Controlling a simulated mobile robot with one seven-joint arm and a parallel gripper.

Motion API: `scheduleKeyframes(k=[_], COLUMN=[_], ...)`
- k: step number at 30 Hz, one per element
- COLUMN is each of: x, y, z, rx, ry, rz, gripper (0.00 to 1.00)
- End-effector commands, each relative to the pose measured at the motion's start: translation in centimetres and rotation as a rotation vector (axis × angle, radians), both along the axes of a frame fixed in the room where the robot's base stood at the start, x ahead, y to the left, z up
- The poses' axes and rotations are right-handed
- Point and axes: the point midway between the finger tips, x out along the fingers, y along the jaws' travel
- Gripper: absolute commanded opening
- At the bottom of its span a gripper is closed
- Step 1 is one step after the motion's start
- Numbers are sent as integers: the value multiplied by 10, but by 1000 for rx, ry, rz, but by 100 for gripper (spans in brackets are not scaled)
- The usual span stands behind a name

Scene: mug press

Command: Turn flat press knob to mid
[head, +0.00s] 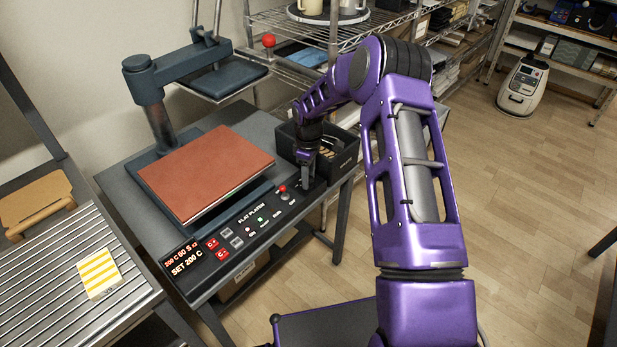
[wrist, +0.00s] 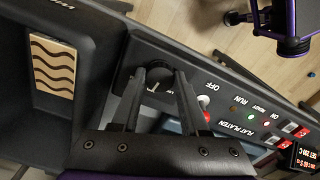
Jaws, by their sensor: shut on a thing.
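The flat press (head: 158,115) stands on a grey table, with a red-brown platen (head: 205,168) and a black front panel marked FLAT PLATEN (head: 268,238). My gripper (head: 306,182) reaches down to the right end of this panel and is shut on the dark knob there. In the wrist view the two fingers of my gripper (wrist: 157,75) stand on either side of the knob (wrist: 153,86). In the head view the knob is hidden behind my gripper.
A red-topped stick (head: 283,190) stands close beside my gripper on the panel. A black bin (head: 345,158) with a wavy-patterned piece (wrist: 53,65) in it sits just behind. A wire shelf rises at the back.

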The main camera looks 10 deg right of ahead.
Motion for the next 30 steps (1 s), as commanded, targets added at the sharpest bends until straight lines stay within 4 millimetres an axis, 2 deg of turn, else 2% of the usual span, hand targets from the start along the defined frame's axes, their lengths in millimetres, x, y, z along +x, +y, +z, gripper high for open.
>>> scheduleKeyframes(k=[12,26,27,30], x=[1,1,1,1], y=[0,0,0,0], z=[1,1,1,1], rx=[0,0,0,0], ry=[-1,-1,-1,-1], rz=[146,155,155,155], gripper=[0,0,51,69])
